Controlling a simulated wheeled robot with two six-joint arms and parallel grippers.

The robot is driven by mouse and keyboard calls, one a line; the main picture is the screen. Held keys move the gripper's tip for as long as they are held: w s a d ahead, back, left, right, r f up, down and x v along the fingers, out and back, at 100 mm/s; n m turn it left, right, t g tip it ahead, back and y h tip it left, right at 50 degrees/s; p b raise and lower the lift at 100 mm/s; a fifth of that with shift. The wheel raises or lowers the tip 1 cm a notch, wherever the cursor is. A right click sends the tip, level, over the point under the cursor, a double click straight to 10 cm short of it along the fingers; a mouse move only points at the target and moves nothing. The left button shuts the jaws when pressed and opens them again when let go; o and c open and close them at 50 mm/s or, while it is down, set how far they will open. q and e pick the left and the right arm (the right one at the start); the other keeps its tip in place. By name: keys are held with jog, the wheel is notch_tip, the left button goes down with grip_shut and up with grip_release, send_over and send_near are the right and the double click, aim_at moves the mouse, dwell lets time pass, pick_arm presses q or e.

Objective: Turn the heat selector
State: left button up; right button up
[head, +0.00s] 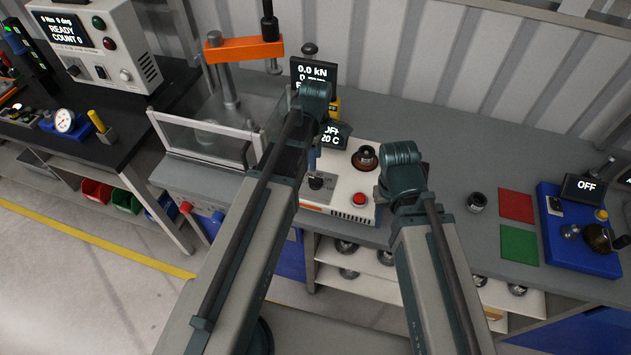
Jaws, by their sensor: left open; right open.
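The heat selector, a dark knob (318,181), sits on the front panel of the white heater unit (345,195). The unit's display (332,137) reads OFF and 20 C and is partly covered by my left arm. My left gripper (314,163) points down just above the knob. It is open, and its small fingers are partly hidden; I cannot tell whether they touch the knob. My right arm stands to the right of the heater, and its gripper is hidden behind the arm.
A red button (358,198) and a brown round heater part (365,157) are on the unit. A press with an orange head (243,50) stands at left. Red (516,206) and green (519,244) mats and a blue device (580,235) lie at right.

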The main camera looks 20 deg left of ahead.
aim_at(315, 178)
pick_arm(q)
notch_tip(315, 178, down, 9)
jog(key=b, duration=0.8)
jog(key=shift+f, duration=0.2)
grip_shut()
